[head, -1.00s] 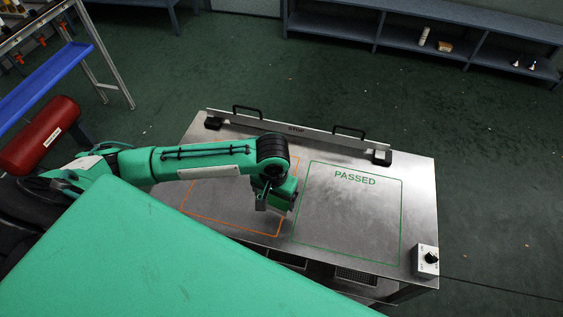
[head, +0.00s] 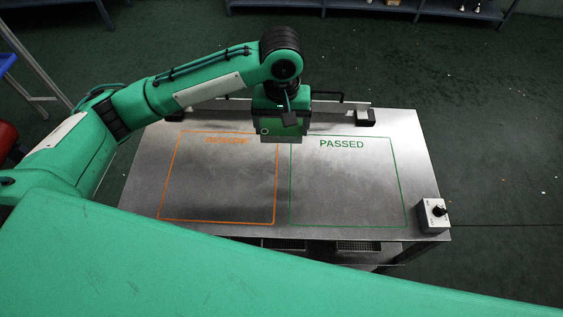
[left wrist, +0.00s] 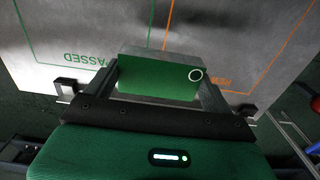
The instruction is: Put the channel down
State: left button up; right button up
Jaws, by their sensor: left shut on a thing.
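My left gripper (head: 281,128) is shut on a short box-like piece, which I take to be the channel (head: 284,137). In the left wrist view the channel (left wrist: 150,82) shows a green face with a white ring and a grey upper side, between the two fingers of the left gripper (left wrist: 160,78). It is over the back of the steel table (head: 345,205), near where the orange-outlined area (head: 217,222) meets the green-outlined PASSED area (head: 348,225). I cannot tell how high it is above the table. My right gripper is not in view.
A raised stop bar (head: 335,116) with black handles runs along the table's back edge, close behind the gripper. A switch box (head: 433,214) sits at the right front corner. Both outlined areas look empty.

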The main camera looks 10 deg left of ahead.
aim_at(281, 137)
pick_arm(q)
notch_tip(281, 137, down, 16)
jog(key=shift+f, duration=0.2)
dwell(0.4)
jog(key=o, duration=1)
jog(key=shift+f, duration=0.1)
jog(key=shift+r, duration=6.1)
